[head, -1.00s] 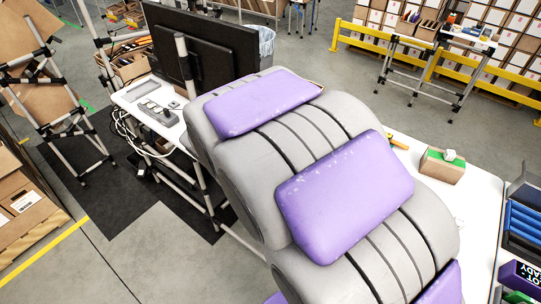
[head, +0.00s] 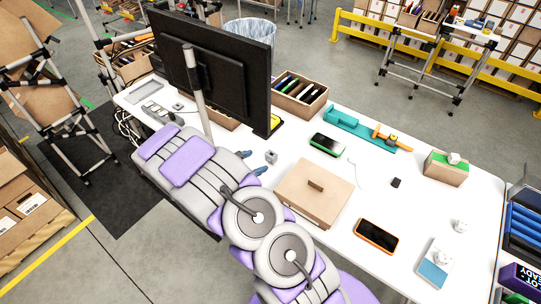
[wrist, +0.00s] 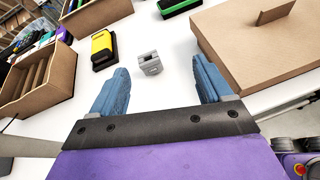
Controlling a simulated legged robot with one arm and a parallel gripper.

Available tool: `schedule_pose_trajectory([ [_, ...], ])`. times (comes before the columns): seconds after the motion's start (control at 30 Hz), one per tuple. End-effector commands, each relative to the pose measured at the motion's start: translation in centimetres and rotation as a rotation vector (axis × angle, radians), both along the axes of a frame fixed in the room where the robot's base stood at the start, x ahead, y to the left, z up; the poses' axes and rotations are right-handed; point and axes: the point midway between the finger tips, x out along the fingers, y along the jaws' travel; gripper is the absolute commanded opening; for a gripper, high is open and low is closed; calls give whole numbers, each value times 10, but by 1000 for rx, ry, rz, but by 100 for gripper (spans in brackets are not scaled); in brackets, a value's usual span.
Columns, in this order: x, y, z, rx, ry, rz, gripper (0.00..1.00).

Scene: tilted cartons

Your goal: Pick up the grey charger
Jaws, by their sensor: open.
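The grey charger (head: 271,157) is a small grey block on the white table, near its front edge and below the monitor. In the wrist view the grey charger (wrist: 149,63) lies ahead, between the lines of the two blue fingers and a little beyond their tips. My gripper (head: 257,162) is open and empty, just to the left of the charger in the head view. The wrist view shows my gripper (wrist: 160,72) with its fingers wide apart, neither touching the charger.
A cardboard box with a lid tab (head: 314,194) stands close to the right of the charger. The monitor (head: 215,70) is behind, with a yellow-and-black item (wrist: 103,49) and an open divided carton (wrist: 35,76) nearby. Bare table surrounds the charger.

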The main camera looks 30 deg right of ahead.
Motion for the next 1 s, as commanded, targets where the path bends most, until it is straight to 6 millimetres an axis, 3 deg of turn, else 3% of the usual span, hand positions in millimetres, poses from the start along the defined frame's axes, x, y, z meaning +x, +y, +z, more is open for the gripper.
schedule_pose_trajectory([
  [0.1, 13, 10, -26, -14, 65, 92, 79],
  [0.37, 24, 13, -51, -21, 113, 168, 79],
  [0.83, 47, -64, -86, -18, 113, 164, 79],
  [1.0, 54, -83, -92, -19, 110, 167, 79],
])
